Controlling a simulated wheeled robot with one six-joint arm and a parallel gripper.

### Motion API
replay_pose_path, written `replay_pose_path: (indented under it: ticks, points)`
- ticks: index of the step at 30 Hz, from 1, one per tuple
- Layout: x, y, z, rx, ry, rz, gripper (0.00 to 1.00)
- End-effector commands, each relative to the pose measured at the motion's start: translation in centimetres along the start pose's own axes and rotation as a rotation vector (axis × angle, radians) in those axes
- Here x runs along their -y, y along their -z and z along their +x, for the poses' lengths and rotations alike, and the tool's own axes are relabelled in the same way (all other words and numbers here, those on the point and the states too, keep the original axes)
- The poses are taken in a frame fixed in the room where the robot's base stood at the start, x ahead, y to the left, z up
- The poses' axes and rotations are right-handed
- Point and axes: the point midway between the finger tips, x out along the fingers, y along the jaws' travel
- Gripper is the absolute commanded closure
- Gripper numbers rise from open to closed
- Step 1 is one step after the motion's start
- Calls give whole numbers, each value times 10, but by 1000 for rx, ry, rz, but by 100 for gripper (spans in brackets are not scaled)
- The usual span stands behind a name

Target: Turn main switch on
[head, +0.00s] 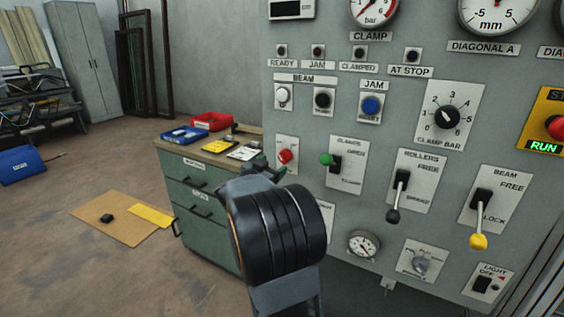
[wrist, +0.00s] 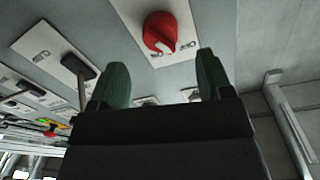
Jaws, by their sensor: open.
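The main switch looks to be the red rotary knob (head: 286,156) on a white plate, low on the left of the grey control panel. In the wrist view the red knob (wrist: 160,30) is ahead of my gripper (wrist: 163,75), near the top of the picture. Its white pointer mark faces down and slightly right there; the plate's lettering is too small to read. The two green fingers are apart with nothing between them, one to each side below the knob, not visibly touching it. In the head view my dark wrist hides most of the gripper.
Right of the knob is a clamps lever with a green ball (head: 327,159), close to my gripper. Rollers (head: 401,180) and beam (head: 482,199) levers stand further right. A green drawer cabinet (head: 200,200) with trays stands left of the panel.

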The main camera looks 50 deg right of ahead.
Motion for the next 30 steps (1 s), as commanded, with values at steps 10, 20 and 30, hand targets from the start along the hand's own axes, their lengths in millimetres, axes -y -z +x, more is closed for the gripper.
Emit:
replay_pose_path:
  ticks: [10,20,30]
  points:
    - [0,-1,51,0,1,-1,27]
    - [0,0,64,0,2,-1,27]
    - [0,0,63,0,3,-1,41]
